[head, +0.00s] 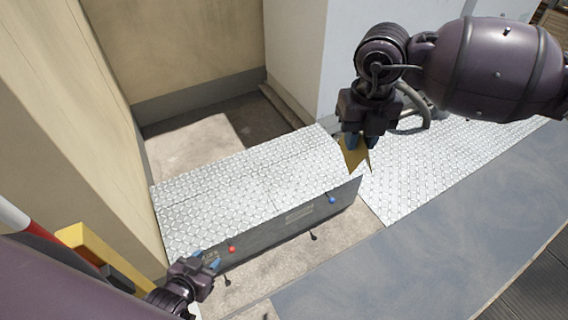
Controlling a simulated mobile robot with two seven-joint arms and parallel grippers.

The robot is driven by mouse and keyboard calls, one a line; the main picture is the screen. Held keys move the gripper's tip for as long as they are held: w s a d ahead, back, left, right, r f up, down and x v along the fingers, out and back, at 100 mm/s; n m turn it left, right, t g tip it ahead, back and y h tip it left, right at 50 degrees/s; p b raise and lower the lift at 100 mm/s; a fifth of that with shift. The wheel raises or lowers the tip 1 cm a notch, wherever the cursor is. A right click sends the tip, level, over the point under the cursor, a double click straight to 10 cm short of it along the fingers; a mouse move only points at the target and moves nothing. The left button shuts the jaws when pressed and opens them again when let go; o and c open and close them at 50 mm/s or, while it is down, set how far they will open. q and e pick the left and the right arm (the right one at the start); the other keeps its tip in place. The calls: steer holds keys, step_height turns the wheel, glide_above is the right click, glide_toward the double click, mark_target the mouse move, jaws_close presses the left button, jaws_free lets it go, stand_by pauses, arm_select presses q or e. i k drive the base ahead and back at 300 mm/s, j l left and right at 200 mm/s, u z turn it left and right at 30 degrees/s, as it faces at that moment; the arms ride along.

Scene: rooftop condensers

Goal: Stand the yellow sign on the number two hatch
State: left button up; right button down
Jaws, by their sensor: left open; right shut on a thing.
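A long metal box with a silver tread-plate top (255,180) stands in the middle of the head view. Its grey front carries a small plate (298,214), a red knob (232,249) and a blue knob (332,200). I cannot read any number, so I cannot tell which part is the number two hatch. My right gripper (361,142) is shut on the yellow sign (356,157), by the box's right end. The gripper partly hides the sign; I cannot tell if it touches the box. My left gripper (208,264) is open at the box's front left corner.
A tan wall (75,120) rises on the left and a white cabinet (345,55) behind. A tread-plate walkway (430,165) lies to the right, with grey hose (421,112) behind it. A yellow frame (105,258) and a red-and-white pole (25,225) stand lower left.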

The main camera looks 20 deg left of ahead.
mark_target(318, 173)
steer(key=i+u, duration=0.3)
steer(key=u, duration=0.2)
steer(key=i+l+u, duration=0.15)
steer(key=i+u, duration=0.15)
steer(key=u, duration=0.2)
steer(key=i+l+u, duration=0.25)
steer(key=i+u, duration=0.15)
